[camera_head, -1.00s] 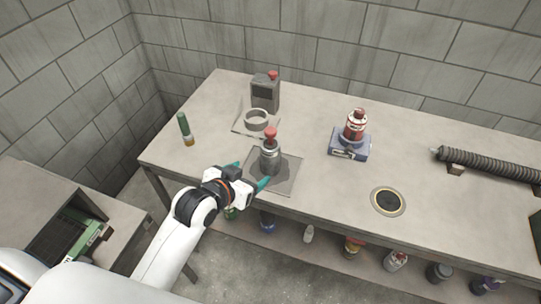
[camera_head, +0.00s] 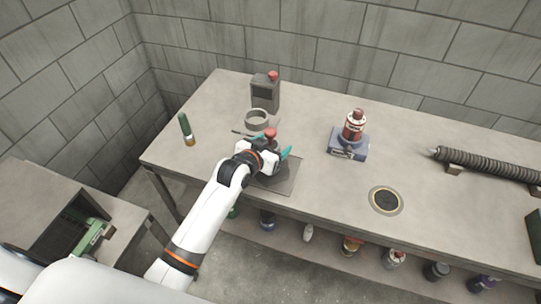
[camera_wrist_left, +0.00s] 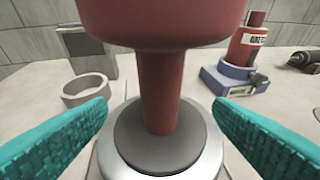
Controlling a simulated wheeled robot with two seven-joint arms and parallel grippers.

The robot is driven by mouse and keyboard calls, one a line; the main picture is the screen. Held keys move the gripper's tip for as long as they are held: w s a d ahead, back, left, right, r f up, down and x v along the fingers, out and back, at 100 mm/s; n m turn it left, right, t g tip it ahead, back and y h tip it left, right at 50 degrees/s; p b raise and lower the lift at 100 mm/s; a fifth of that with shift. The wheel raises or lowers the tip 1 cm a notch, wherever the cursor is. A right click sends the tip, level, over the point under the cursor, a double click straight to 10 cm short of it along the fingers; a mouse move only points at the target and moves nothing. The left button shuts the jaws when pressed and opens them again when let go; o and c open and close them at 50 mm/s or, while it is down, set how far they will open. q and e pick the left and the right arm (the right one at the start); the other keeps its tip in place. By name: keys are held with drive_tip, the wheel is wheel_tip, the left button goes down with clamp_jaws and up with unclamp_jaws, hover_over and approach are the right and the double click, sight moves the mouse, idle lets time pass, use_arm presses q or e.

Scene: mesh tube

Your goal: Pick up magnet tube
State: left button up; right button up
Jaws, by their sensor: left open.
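A metal tube with a red knob (camera_head: 270,132) stands upright on a dark square plate (camera_head: 285,184) on the bench; I take it as the magnet tube. My left gripper (camera_head: 275,146) is open around its upper part and hides most of its body in the head view. In the left wrist view, the red knob and its narrow red stem (camera_wrist_left: 160,85) rise between the two teal fingers, over a round grey metal top (camera_wrist_left: 160,138). A gap shows on both sides, so the fingers appear apart from the stem. My right gripper is not in view.
A grey ring (camera_head: 257,117) and a grey box with a red cap (camera_head: 265,94) stand behind. A green tube (camera_head: 185,125) is to the left. A red bottle (camera_head: 353,128) stands on a blue base (camera_head: 348,150) to the right. A ribbed hose (camera_head: 490,164) lies farther right.

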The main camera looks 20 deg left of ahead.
use_arm(q)
drive_tip(key=shift+w+d+f, duration=0.1)
drive_tip(key=shift+w+f, duration=0.15)
drive_tip(key=shift+w, duration=0.25)
drive_tip(key=shift+s, duration=0.1)
drive_tip(key=c, duration=1.2)
drive_tip(key=shift+r, duration=0.1)
